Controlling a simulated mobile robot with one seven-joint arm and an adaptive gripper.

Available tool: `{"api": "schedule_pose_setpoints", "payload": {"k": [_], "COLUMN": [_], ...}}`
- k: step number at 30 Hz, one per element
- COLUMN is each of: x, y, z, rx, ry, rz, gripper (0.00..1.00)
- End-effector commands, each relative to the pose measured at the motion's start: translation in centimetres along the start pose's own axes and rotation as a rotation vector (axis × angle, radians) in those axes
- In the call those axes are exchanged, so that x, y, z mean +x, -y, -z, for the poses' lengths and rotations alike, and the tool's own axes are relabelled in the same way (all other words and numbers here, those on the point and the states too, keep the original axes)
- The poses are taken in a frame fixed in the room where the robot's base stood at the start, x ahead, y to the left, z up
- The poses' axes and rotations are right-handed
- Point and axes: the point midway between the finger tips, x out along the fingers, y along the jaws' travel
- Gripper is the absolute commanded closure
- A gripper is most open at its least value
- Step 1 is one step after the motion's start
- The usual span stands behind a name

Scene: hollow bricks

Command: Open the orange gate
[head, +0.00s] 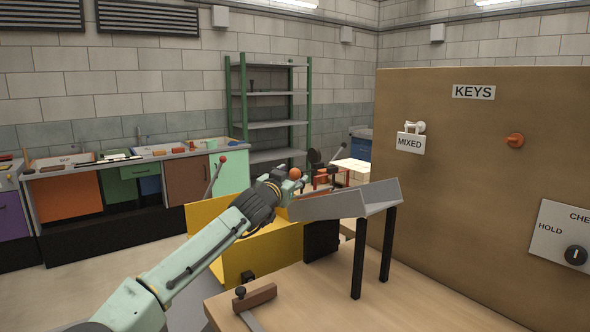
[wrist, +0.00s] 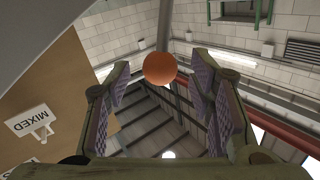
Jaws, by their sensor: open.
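An orange ball (head: 295,173) shows right at the tip of my gripper (head: 297,181) in the head view. In the wrist view the ball (wrist: 160,68) lies between the two open fingers (wrist: 160,92), towards their tips, with a gap on each side. My gripper is open and holds nothing.
The chute stands on black legs above a wooden table (head: 400,300). A yellow bin (head: 268,250) is below my arm.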

Motion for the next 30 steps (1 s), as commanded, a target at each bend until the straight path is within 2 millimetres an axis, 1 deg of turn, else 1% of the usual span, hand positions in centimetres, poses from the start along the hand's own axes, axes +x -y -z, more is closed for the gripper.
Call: {"api": "schedule_pose_setpoints", "payload": {"k": [1, 3, 6, 10, 17, 30], "x": [0.9, 1.8, 2.6, 3.1, 3.1, 3.1], "y": [0.0, 0.0, 0.0, 0.0, 0.0, 0.0], "z": [0.4, 0.2, 0.2, 0.1, 0.0, 0.0], "rx": [0.002, 0.002, 0.002, 0.002, 0.002, 0.001], "ry": [0.0, 0.001, -0.001, 0.0, -0.001, -0.001], "rz": [0.0, 0.0, -0.001, 0.0, -0.001, 0.0], "gripper": [0.51, 0.51, 0.51, 0.51, 0.51, 0.8]}}
